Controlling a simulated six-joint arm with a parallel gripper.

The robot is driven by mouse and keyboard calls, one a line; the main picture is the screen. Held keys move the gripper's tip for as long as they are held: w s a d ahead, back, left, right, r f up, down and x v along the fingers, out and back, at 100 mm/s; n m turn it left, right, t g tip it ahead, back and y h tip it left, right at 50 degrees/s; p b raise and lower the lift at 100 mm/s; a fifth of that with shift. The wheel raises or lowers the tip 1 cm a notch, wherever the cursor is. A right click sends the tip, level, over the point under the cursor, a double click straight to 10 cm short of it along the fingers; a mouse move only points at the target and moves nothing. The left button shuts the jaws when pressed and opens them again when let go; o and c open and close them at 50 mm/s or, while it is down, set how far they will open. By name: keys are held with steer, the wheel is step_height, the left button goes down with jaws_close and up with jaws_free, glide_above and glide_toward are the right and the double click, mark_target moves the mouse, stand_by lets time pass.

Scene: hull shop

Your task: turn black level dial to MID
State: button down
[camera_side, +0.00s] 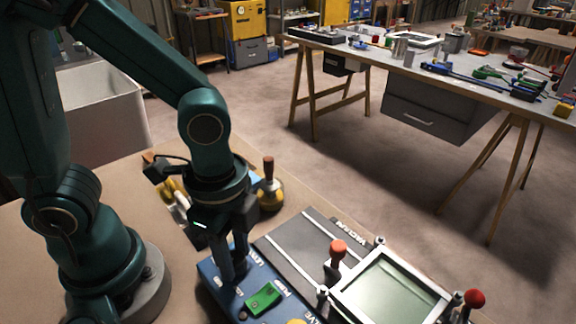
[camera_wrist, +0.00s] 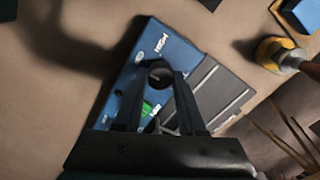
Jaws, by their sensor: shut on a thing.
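The black level dial (camera_wrist: 159,72) sits on the blue control panel (camera_wrist: 176,48). My gripper (camera_wrist: 159,80) comes down over the dial, with a finger on each side, and is shut on it. In the side view my gripper (camera_side: 234,272) points down at the blue panel (camera_side: 213,284), and its fingers hide the dial. I cannot make out which mark the dial points to.
A green switch (camera_side: 263,299) is close beside my fingers on the panel. A grey vacuum plate (camera_side: 300,240) and a framed glass unit (camera_side: 390,290) with an orange-topped lever (camera_side: 337,250) and a red knob (camera_side: 474,298) stand right. A wooden-handled yellow pot (camera_side: 270,190) stands behind.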

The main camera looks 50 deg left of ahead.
mark_target(236, 256)
stand_by(0.4)
steer(key=c, duration=0.5)
jaws_free()
steer(key=shift+r, duration=2.6)
steer(key=shift+s, duration=0.1)
steer(key=shift+w+a+r, duration=0.15)
steer(key=shift+w+r, duration=0.05)
steer(key=shift+w, duration=0.05)
steer(key=a+r+n+t, duration=0.4)
steer(key=a+n+t, duration=0.1)
steer(key=n, duration=0.7)
steer(key=shift+a+r, duration=0.3)
steer(key=shift+a, duration=0.2)
